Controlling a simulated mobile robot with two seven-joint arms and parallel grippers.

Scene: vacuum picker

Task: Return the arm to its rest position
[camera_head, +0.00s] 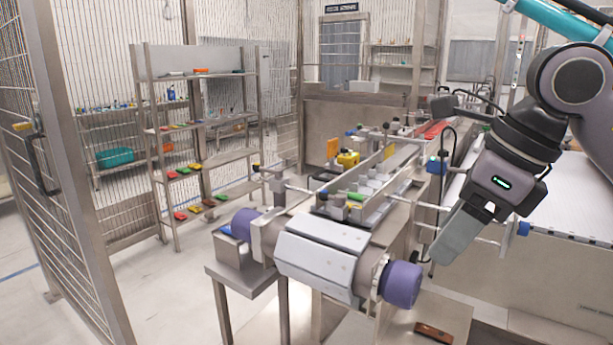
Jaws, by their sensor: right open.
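My right arm comes in from the upper right. Its gripper (459,232) points down and to the left, and hangs in the air to the right of the conveyor's near end. One broad grey finger shows; the other is mostly hidden behind it. I see nothing held in it. The gripper is open and empty. My left gripper is not in the picture.
The conveyor (322,243) with purple end rollers (402,284) runs away from me, with metal rods beside the gripper. A white belt (577,207) lies at the right. A shelf rack (203,148) and mesh fence (60,150) stand left. Floor between is clear.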

